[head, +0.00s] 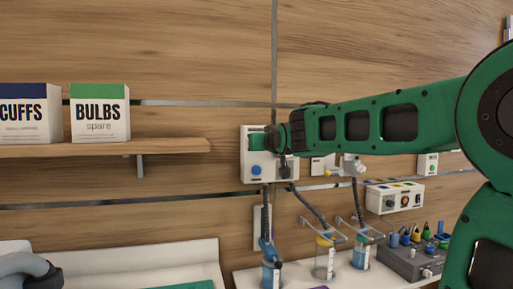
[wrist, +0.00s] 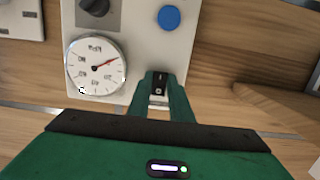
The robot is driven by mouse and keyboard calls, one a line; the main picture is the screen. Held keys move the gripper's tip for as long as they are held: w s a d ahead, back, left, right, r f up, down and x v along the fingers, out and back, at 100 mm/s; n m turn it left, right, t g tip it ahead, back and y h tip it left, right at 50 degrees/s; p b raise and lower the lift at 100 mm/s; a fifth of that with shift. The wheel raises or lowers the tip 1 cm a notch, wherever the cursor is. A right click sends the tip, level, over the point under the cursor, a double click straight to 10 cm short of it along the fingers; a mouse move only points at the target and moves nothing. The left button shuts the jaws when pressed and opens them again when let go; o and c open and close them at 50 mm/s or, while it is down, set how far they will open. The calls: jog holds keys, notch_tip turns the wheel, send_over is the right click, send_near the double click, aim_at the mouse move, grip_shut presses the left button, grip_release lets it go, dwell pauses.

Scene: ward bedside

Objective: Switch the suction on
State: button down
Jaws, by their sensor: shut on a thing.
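The white suction panel (head: 246,176) is fixed to the wood wall in the head view, with a blue button (head: 256,170) low on its face. In the wrist view the panel (wrist: 140,25) shows a round gauge (wrist: 95,67) with a red needle, a black knob (wrist: 93,8) and the blue button (wrist: 169,18). A small black-and-white switch (wrist: 159,84) sits at the panel's edge, between my fingertips. My gripper (wrist: 159,92) is shut on this switch. In the head view my gripper (head: 262,140) covers part of the panel. I cannot tell the switch's setting.
Jars with hoses, one a yellow-lidded jar (head: 324,262), hang below the panel. A grey box with coloured plugs (head: 412,262) and a white control box (head: 395,198) are at right. A shelf (head: 110,147) with CUFFS (head: 25,118) and BULBS (head: 98,118) boxes is at left.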

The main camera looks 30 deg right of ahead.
jog(key=shift+f, duration=0.1)
jog(key=c, duration=1.6)
grip_release()
jog(key=v, duration=1)
jog(key=shift+s, duration=0.3)
